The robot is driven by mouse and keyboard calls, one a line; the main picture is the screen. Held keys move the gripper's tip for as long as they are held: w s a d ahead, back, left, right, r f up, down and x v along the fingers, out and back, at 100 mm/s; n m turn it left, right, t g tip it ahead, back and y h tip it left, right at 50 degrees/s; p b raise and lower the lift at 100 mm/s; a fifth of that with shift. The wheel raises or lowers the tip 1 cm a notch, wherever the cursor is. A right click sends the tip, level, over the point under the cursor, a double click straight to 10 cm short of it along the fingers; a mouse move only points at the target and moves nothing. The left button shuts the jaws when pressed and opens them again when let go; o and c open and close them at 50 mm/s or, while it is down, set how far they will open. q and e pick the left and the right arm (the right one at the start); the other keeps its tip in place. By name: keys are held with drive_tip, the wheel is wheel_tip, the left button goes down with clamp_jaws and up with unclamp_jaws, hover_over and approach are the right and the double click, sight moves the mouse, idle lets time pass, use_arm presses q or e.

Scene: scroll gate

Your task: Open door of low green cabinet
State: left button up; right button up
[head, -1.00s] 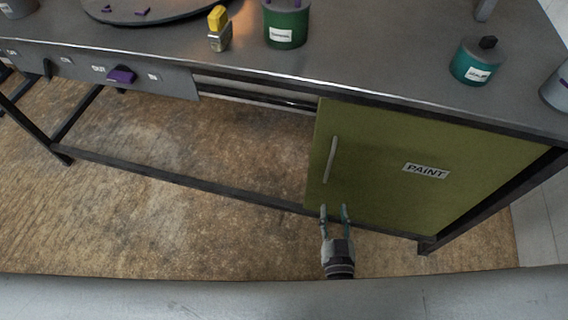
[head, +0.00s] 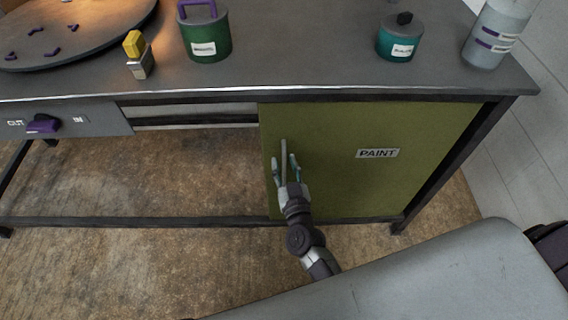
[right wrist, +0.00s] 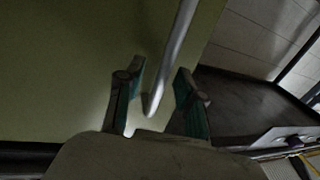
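The low green cabinet (head: 340,180) hangs under the bench, its front marked by a PAINT label (head: 377,154). Its door appears shut. A pale vertical handle (head: 283,152) is near the door's left edge; it also shows in the right wrist view (right wrist: 178,50). My right gripper (head: 283,165) is at the handle's lower part. In the right wrist view its fingers (right wrist: 158,90) are apart, with the handle's lower end between them and gaps on both sides. My left gripper is not in view.
The metal bench top (head: 300,60) carries a green pot (head: 205,42), a teal pot (head: 398,45), a grey canister (head: 495,35) and a yellow-topped item (head: 138,55). A purple knob (head: 42,125) is on the left panel. Floor (head: 150,180) left of the cabinet is clear.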

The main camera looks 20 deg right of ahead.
drive_tip(key=shift+w, duration=0.3)
clamp_jaws()
idle(0.3)
